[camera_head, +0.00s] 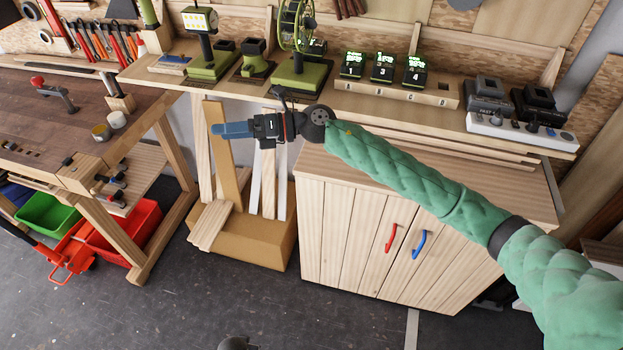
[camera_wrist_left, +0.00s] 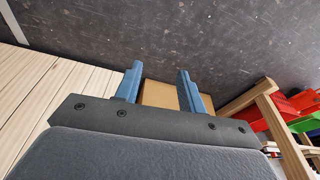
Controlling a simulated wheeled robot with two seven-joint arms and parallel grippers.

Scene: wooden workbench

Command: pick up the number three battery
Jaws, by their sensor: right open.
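The number three battery (camera_head: 381,68) is a dark block with a glowing green display. It stands upright in a wooden rack (camera_head: 441,92) on the shelf, between the number one battery (camera_head: 352,65) and the number four battery (camera_head: 415,72). My right gripper (camera_head: 228,130) has blue fingers and is open. It is left of the batteries and nearer to me, over the leaning planks, touching no battery. My left gripper (camera_wrist_left: 157,72) shows in the left wrist view, open and empty, pointing down toward the floor and a cardboard box (camera_wrist_left: 160,95). No battery shows there.
Green work lights and a fan (camera_head: 297,30) stand on the shelf left of the batteries. Dark chargers (camera_head: 487,95) and a white power strip (camera_head: 520,133) are at its right. The rack's rightmost place is empty. A wooden cabinet (camera_head: 350,215) stands below.

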